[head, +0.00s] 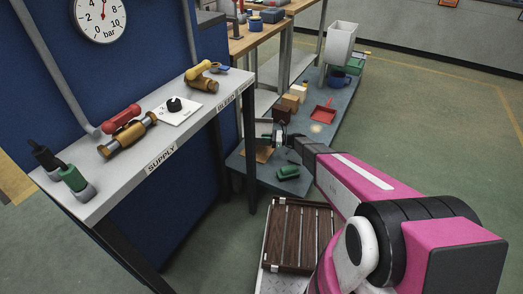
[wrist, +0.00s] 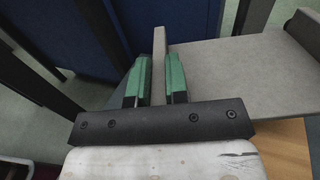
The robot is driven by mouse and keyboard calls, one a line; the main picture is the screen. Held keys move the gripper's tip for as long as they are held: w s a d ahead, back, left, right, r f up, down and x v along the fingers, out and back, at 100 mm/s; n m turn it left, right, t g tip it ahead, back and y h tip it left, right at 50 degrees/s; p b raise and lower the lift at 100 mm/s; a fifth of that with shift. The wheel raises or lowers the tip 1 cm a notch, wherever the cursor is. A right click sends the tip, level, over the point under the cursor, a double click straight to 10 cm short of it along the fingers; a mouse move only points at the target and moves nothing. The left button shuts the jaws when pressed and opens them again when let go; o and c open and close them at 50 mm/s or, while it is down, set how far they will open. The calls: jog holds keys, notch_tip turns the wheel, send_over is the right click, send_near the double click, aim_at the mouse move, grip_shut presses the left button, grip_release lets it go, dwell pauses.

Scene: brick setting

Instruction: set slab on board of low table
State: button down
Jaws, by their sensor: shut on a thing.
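My gripper (head: 279,140) is over the near end of the low table (head: 258,174). In the wrist view, its green-padded fingers (wrist: 158,82) are shut on a thin grey slab (wrist: 159,45), which stands edge-on between them. A broad grey face (wrist: 235,75) extends right of the fingers; I cannot tell whether it belongs to the slab. The tan board (head: 263,155) lies on the low table, just left of and below my gripper. A tan surface, likely the board (wrist: 285,145), shows at the lower right of the wrist view. I cannot tell whether the slab touches it.
A green object (head: 288,172) lies on the low table's near end. Brown blocks (head: 290,102), a red dustpan (head: 322,113) and a blue pot (head: 339,79) stand farther back. A higher grey bench (head: 140,150) with fittings is at left. A dark slatted rack (head: 299,235) is in front.

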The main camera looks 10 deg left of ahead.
notch_tip(320, 180, down, 4)
jog(key=shift+a+f, duration=0.1)
jog(key=shift+s+f, duration=0.1)
jog(key=shift+f, duration=1.9)
jog(key=c, duration=1.1)
grip_release()
jog(key=shift+f, duration=0.15)
